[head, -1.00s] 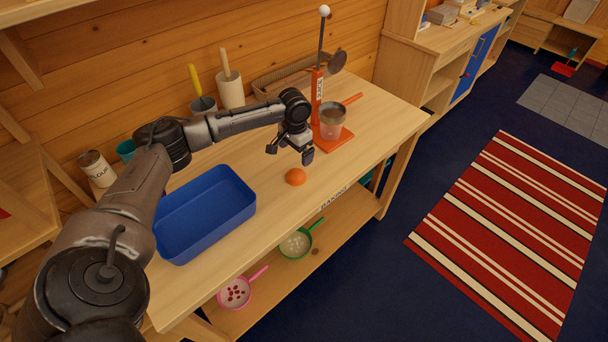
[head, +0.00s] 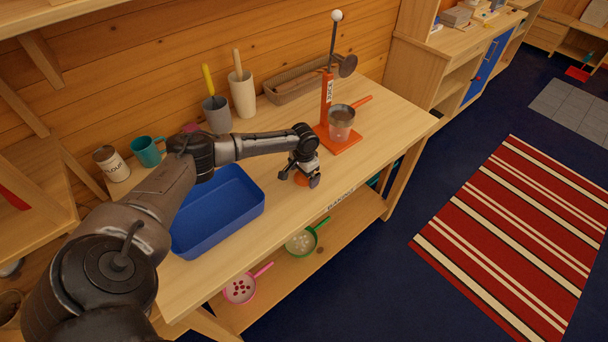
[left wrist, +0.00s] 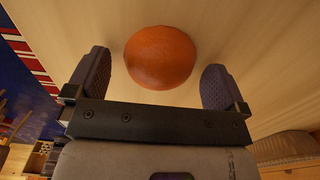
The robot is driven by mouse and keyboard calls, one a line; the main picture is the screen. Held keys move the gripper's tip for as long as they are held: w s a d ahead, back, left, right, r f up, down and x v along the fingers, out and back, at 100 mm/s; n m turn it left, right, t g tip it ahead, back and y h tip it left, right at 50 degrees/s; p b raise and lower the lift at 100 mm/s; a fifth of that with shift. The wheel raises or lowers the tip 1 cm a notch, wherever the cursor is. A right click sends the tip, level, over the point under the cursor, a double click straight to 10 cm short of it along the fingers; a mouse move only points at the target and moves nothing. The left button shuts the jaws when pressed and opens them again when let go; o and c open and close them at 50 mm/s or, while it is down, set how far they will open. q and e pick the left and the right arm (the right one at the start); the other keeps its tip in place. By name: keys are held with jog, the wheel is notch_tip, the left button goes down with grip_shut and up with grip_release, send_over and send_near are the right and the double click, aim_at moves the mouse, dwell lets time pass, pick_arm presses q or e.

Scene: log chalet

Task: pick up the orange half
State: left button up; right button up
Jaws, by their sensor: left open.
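The orange half (left wrist: 160,57) lies on the wooden table, its rounded peel side showing in the left wrist view. In the head view the orange half (head: 301,181) is mostly hidden by my left gripper (head: 299,180), which is low over it. In the left wrist view my left gripper (left wrist: 160,82) is open, with one finger on each side of the orange half's near edge. Gaps show between the fingers and the fruit. My right gripper is in neither view.
A blue tray (head: 258,207) stands left of the gripper on the table (head: 205,277). An orange press (head: 327,100) with a clear cup (head: 341,128) stands behind it to the right. Cups and a basket (head: 285,88) line the wall. The front table edge is close.

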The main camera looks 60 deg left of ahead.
pick_arm(q)
jog(key=shift+f, duration=0.25)
jog(key=shift+c, duration=0.3)
jog(key=c, duration=1)
jog(key=shift+o, duration=0.2)
jog(key=shift+r, duration=0.15)
